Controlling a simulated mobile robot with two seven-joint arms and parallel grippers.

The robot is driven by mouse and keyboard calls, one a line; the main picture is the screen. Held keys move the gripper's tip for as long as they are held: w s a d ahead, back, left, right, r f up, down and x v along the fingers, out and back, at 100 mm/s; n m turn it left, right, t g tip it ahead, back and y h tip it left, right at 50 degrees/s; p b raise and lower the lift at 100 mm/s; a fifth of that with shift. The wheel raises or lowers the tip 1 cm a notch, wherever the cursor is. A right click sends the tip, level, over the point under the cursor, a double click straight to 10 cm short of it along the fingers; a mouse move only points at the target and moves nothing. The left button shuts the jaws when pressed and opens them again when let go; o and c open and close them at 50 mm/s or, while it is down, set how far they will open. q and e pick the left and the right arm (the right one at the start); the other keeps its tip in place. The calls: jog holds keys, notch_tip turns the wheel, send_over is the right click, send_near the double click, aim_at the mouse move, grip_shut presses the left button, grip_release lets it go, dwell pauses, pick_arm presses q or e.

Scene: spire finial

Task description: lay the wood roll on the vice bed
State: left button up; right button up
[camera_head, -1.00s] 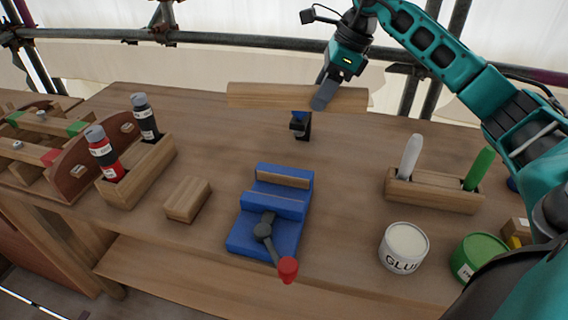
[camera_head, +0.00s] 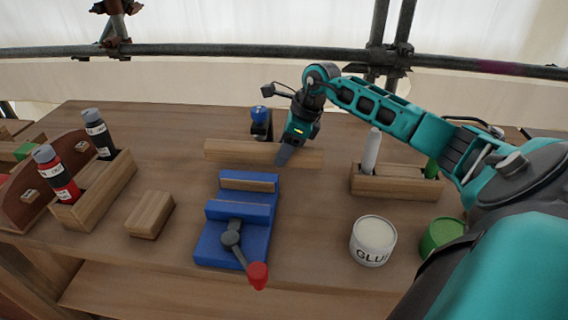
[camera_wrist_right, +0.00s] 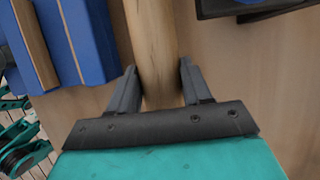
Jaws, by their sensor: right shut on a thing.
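The wood roll (camera_head: 236,151) is a long pale wooden bar, held roughly level just behind the blue vice (camera_head: 232,240). My right gripper (camera_head: 285,157) is shut on it right of its middle. In the right wrist view the wood roll (camera_wrist_right: 153,45) runs between the two fingers of my right gripper (camera_wrist_right: 160,88). The vice (camera_wrist_right: 68,40) shows at the upper left there, beside the roll and apart from it. The vice bed (camera_head: 246,194) lies between two blue jaws, with a wooden facing on the rear jaw. My left gripper is not in view.
A glue pot (camera_head: 373,241) and a green pot (camera_head: 440,236) stand right of the vice. A wooden holder (camera_head: 396,185) with a white and a green stick is behind them. A wood block (camera_head: 149,214) and a bottle rack (camera_head: 95,195) are left. A blue-topped dark object (camera_head: 261,122) stands behind the roll.

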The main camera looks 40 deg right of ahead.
jog(key=shift+f, duration=2.1)
jog(key=shift+f, duration=0.15)
jog(key=o, duration=1.2)
